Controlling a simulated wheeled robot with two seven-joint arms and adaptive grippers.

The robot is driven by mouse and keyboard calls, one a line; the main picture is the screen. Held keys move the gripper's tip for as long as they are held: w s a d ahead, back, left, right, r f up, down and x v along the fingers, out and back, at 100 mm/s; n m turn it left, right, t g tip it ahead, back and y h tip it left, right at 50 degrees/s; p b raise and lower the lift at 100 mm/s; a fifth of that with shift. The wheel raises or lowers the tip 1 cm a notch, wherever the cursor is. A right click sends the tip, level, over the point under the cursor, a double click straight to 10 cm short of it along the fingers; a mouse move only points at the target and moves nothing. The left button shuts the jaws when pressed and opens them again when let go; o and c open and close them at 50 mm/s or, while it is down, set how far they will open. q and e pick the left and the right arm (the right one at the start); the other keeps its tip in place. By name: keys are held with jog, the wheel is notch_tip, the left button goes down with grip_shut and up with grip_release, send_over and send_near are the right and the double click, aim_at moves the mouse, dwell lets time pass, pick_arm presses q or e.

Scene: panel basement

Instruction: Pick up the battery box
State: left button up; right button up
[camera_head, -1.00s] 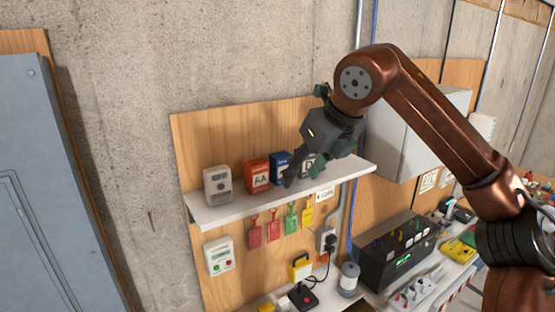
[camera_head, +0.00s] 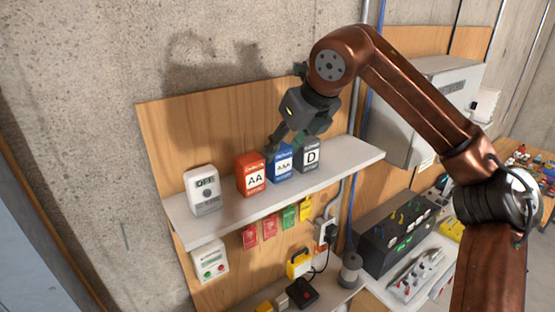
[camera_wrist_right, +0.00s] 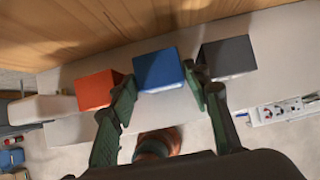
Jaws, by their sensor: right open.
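Three battery boxes stand in a row on the white wall shelf (camera_head: 232,209). They are a red AA box (camera_head: 249,176), a blue AAA box (camera_head: 280,163) and a dark grey D box (camera_head: 309,155). My right gripper (camera_head: 274,146) is open and tilted down at the blue box, partly in front of its top left. In the right wrist view the blue box (camera_wrist_right: 159,70) sits between and just beyond the tips of the open fingers (camera_wrist_right: 158,80). I cannot tell whether they touch it. The red box (camera_wrist_right: 97,89) and grey box (camera_wrist_right: 227,57) lie outside the fingers.
A white device with a dial (camera_head: 203,191) stands at the shelf's left end. The shelf's right end is clear. Coloured tags (camera_head: 270,226) hang below, above a yellow item (camera_head: 299,263). A grey cabinet (camera_head: 432,105) is on the wall to the right.

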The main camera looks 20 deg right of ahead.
aim_at(278, 159)
jog(key=p+x, duration=0.1)
jog(key=x, duration=0.2)
jog(key=shift+f+p, duration=0.3)
jog(key=shift+w+f, duration=0.25)
jog(key=shift+f, duration=0.2)
pick_arm(q)
jog(key=shift+w+r, duration=1.05)
jog(key=shift+w, duration=0.15)
pick_arm(e)
jog(key=shift+a, duration=0.1)
jog(key=c, duration=0.4)
pick_arm(q)
jog(key=shift+s, duration=0.45)
pick_arm(e)
jog(key=c, duration=0.6)
